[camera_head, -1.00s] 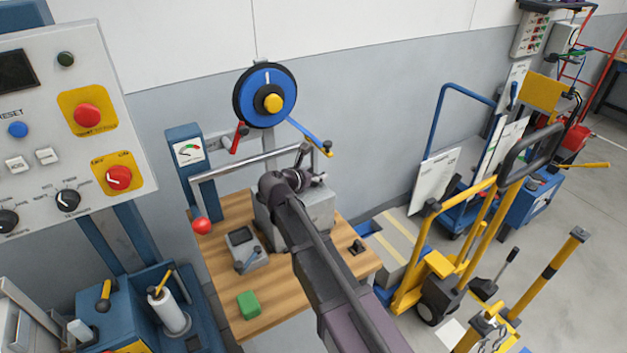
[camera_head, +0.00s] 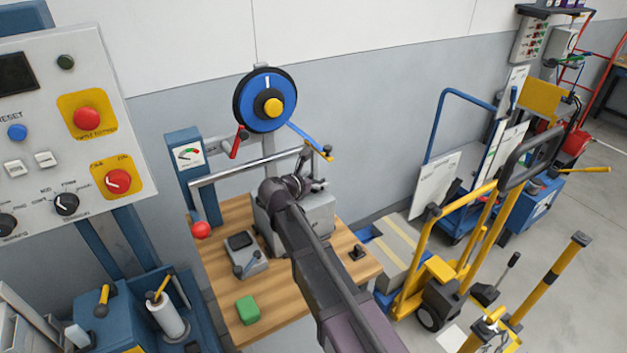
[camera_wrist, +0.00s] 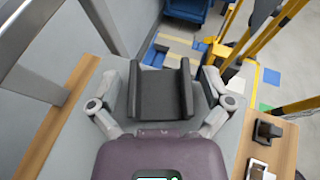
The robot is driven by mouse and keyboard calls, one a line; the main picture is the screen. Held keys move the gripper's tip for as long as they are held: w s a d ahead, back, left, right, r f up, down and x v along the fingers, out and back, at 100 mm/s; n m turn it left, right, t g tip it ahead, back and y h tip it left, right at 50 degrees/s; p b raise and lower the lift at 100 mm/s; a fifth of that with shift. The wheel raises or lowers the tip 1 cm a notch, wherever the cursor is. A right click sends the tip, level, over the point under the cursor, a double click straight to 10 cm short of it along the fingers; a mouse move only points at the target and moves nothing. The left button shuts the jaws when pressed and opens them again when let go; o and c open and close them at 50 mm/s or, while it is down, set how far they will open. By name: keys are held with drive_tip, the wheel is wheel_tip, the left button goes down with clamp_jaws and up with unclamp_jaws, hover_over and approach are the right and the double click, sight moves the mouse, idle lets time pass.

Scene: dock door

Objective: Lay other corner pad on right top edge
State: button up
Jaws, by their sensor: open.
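My gripper (camera_wrist: 160,78) is over a grey block on the wooden bench, fingers apart. In the wrist view a dark, channel-shaped piece (camera_wrist: 160,95) with raised sides lies between the fingers. I cannot tell whether it is a corner pad or whether the fingers touch it. In the head view my arm covers part of the grey block (camera_head: 320,212), and the fingertips are too small to make out. No part is clearly recognisable as the right top edge.
The wooden bench (camera_head: 275,318) holds a green block (camera_head: 247,310), a grey device (camera_head: 245,255) and a small black part (camera_head: 357,251). A metal rail (camera_head: 240,168) runs behind. A yellow truck (camera_head: 437,275) stands to the right, and a control panel (camera_head: 60,120) to the left.

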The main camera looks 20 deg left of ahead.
drive_tip(key=shift+r, duration=0.2)
drive_tip(key=shift+s+r+p, duration=0.15)
drive_tip(key=shift+s+p, duration=0.1)
drive_tip(key=shift+p, duration=0.1)
drive_tip(key=p+v, duration=0.4)
drive_tip(key=v, duration=0.7)
drive_tip(key=shift+s+a, duration=0.15)
drive_tip(key=shift+s, duration=0.05)
idle(0.4)
